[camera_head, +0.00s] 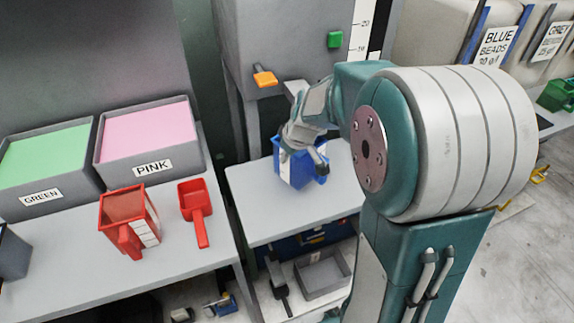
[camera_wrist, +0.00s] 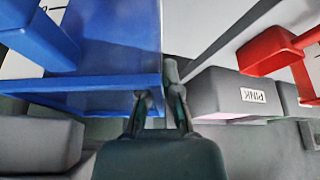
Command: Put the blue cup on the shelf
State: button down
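A grey shelf top (camera_head: 262,215) lies below the cup. Whether the cup's base touches this surface is unclear. A lower shelf level (camera_head: 300,308) shows beneath it.
On the left bench (camera_head: 60,275) stand a red cup (camera_head: 130,215), a red scoop (camera_head: 195,207), and the GREEN (camera_head: 45,198) and PINK (camera_head: 152,168) bins. A grey press (camera_head: 285,45) rises behind the shelf. The shelf top's front left is clear. A grey tray (camera_head: 322,275) sits below.

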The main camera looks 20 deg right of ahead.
aim_at(285, 170)
jog(key=f, duration=0.3)
jog(key=shift+s+d+f, duration=0.1)
jog(key=shift+d+f, duration=0.15)
jog(key=shift+a, duration=0.1)
jog(key=c, duration=0.8)
grip_release()
